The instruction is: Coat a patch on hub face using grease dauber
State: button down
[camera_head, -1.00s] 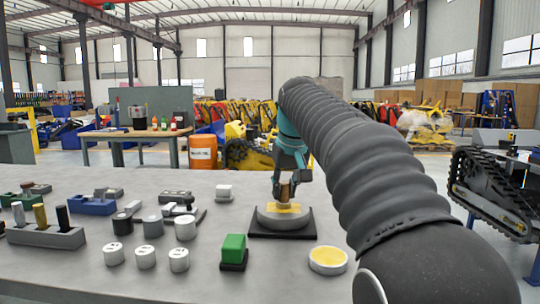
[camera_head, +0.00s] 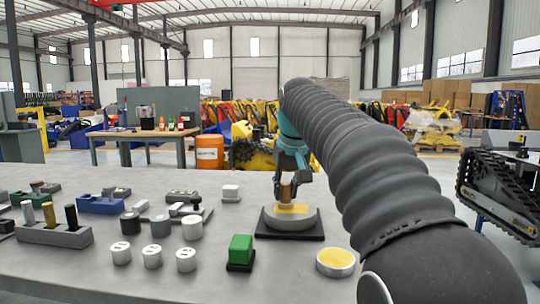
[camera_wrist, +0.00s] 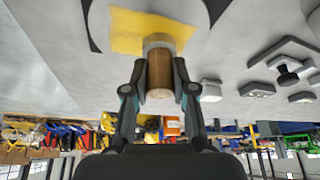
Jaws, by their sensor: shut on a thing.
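My gripper (camera_head: 287,190) is shut on the grease dauber (camera_wrist: 160,72), a wooden handle with a pale collar at its far end. The dauber stands roughly upright over the hub (camera_head: 308,222), a grey round part on a black square base (camera_head: 262,232). A yellow patch (camera_head: 300,209) lies on the hub face; it also shows in the wrist view (camera_wrist: 130,32). The dauber's end meets this patch and seems to touch it; its very tip is hidden. A round tin with yellow grease (camera_head: 337,259) stands right of and nearer than the hub.
A green block (camera_head: 240,248) on a black base stands left of the tin. Several grey and white cylinders (camera_head: 152,256) and a grey rack with upright pegs (camera_head: 55,235) are further left. A small white block (camera_head: 230,192) stands behind, left of the hub.

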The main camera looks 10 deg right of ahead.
jog(key=shift+w+a+r, duration=0.1)
jog(key=shift+w+a, duration=0.15)
jog(key=shift+a, duration=0.5)
jog(key=shift+w+a, duration=0.2)
jog(key=shift+a, duration=0.5)
notch_tip(320, 180, up, 8)
